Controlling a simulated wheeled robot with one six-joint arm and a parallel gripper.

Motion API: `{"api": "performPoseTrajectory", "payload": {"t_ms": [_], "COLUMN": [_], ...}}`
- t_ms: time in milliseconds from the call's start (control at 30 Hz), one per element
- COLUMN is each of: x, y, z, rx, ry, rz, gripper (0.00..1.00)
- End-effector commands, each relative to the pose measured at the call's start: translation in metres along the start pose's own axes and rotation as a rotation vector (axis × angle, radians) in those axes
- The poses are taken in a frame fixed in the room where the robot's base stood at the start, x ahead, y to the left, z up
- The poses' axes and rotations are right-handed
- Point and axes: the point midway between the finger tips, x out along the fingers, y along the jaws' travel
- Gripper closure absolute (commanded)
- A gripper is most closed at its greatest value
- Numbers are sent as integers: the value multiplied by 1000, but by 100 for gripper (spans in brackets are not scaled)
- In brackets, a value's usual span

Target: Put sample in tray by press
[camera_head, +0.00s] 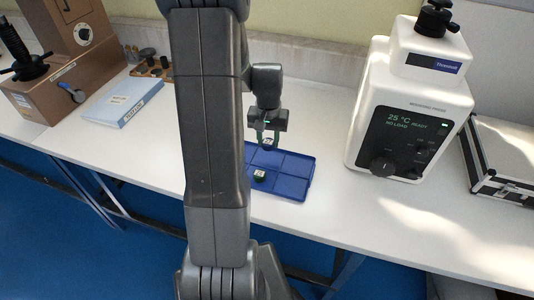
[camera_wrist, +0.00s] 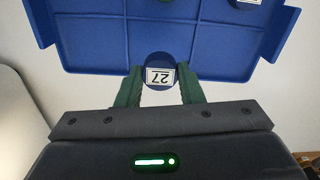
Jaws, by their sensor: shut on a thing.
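My gripper (camera_head: 267,143) is shut on a small dark sample (camera_wrist: 160,77) with a white label reading 27, which looks upside down in the wrist view. The green fingers (camera_wrist: 160,84) stand on either side of it. The blue tray (camera_head: 295,178) lies on the white bench below my gripper and is divided into compartments; it also fills the top of the wrist view (camera_wrist: 220,68). The held sample appears above the tray; its exact height is hard to tell. A second labelled sample (camera_head: 260,175) sits in a near compartment of the tray, partly cut off in the wrist view.
A white tester (camera_head: 410,100) with a display reading 25 °C READY, NO LOAD stands right of the tray. A black-edged case (camera_head: 505,155) is farther right. Left are a brown device (camera_head: 70,85), a blue-white binder (camera_head: 122,100) and a wooden block with small pieces (camera_head: 152,70).

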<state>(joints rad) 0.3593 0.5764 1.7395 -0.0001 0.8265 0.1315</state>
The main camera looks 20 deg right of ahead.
Motion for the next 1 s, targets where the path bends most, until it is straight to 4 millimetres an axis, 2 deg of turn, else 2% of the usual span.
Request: {"api": "performPoseTrajectory", "payload": {"t_ms": [400,833,867,933,967,1000], "x": [46,54,53,52,52,52], "y": [0,0,0,0,0,0], "z": [0,0,0,0,0,0], "rx": [-1,-1,-1,-1,-1,-1], "ry": [-1,1,1,1,1,1], "rz": [0,0,0,0,0,0], "gripper": [98,98,62,48,44,44]}}
